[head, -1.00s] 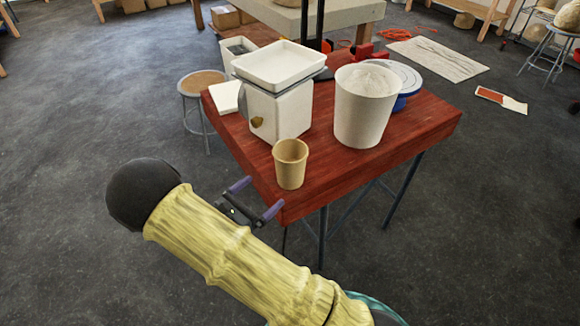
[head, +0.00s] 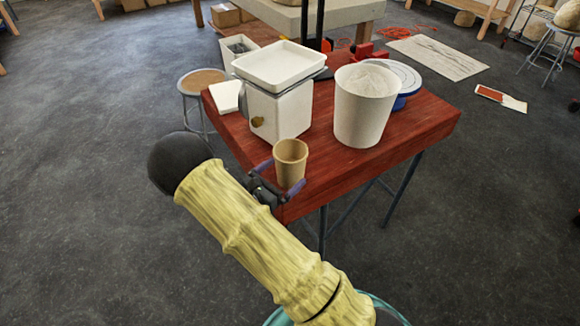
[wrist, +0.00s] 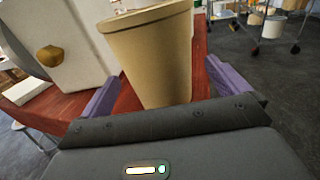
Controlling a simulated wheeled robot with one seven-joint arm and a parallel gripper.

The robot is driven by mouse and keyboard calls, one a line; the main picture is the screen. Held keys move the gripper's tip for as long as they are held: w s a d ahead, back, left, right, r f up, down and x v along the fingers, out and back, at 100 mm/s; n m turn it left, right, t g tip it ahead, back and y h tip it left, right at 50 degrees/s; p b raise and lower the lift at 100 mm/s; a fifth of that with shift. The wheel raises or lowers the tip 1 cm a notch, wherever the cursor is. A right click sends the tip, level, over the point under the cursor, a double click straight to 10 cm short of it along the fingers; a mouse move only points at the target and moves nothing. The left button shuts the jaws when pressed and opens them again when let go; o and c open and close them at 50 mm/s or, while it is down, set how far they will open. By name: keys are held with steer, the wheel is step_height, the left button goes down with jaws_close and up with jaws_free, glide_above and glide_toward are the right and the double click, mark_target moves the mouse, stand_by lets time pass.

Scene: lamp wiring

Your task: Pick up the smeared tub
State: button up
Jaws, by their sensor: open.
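A tan tub (head: 291,156), open at the top, stands upright near the front corner of the red table (head: 425,122). No smear on it can be made out clearly. My gripper (head: 280,177) is open at the tub, with one purple finger on each side of it. In the wrist view the tub (wrist: 152,62) stands between the fingers of my gripper (wrist: 160,88), with a gap showing beside it. I cannot tell whether either finger touches it. The front of its base is partly hidden by my gripper in the wrist view.
A white scale (head: 280,108) with a tray on top stands behind the tub. A large white bucket (head: 362,120) of white powder stands to the right. A blue-rimmed container (head: 403,97) is behind the bucket. The table's right side is clear.

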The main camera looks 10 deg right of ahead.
mark_target(299, 159)
steer(key=x, duration=0.4)
steer(key=shift+a, duration=0.1)
steer(key=shift+c, duration=0.2)
steer(key=c, duration=1.3)
steer(key=shift+r, duration=0.1)
step_height(299, 159, up, 10)
steer(key=shift+f, duration=0.1)
